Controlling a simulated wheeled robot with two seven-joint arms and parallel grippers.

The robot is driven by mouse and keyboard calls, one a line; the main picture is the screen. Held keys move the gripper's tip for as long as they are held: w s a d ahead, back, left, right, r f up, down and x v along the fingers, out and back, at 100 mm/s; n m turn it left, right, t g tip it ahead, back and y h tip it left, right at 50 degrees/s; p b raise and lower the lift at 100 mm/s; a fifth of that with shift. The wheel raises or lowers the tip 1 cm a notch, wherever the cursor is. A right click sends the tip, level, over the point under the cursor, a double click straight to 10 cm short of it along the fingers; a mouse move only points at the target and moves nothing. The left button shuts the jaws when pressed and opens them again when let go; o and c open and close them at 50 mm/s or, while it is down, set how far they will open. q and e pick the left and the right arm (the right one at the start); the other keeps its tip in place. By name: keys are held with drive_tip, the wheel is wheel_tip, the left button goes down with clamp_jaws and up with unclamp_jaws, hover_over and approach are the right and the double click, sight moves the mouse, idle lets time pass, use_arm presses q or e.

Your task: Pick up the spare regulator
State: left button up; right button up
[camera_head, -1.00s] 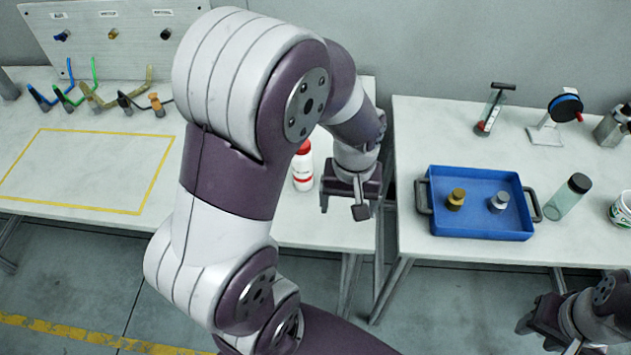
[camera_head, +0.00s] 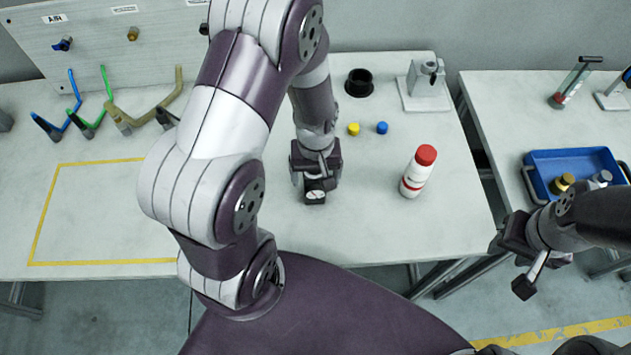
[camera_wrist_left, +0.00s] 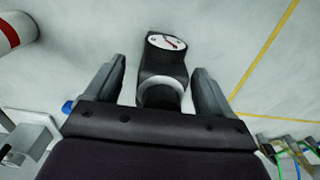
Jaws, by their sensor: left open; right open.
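The spare regulator, a dark body with a round white gauge, stands on the left table; its dial (camera_head: 315,196) shows just under my left gripper (camera_head: 314,178) in the head view. In the left wrist view the regulator (camera_wrist_left: 163,66) lies between the two fingers of my left gripper (camera_wrist_left: 158,85), with a gap on each side. The left gripper is open and reaches down around it; no grip shows. In the head view the gripper hides most of the regulator. My right gripper (camera_head: 512,262) is open and empty, in front of the gap between the tables.
A white bottle with a red cap (camera_head: 417,172) stands right of the left gripper. Yellow (camera_head: 353,129) and blue (camera_head: 382,128) caps, a black cup (camera_head: 359,82) and a grey stand (camera_head: 425,86) are behind. The yellow-outlined area (camera_head: 100,215) is clear. A blue tray (camera_head: 570,158) is right.

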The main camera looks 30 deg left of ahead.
use_arm(q)
drive_tip(key=shift+f, duration=0.7)
drive_tip(key=shift+w+a+f, duration=0.1)
drive_tip(key=shift+a+f, duration=0.15)
drive_tip(key=shift+a, duration=0.05)
drive_tip(key=shift+d, duration=0.2)
drive_tip(key=c, duration=1)
drive_tip(key=shift+r, duration=0.1)
drive_tip(key=c, duration=0.4)
drive_tip(key=shift+o, duration=0.2)
drive_tip(key=shift+a, duration=0.1)
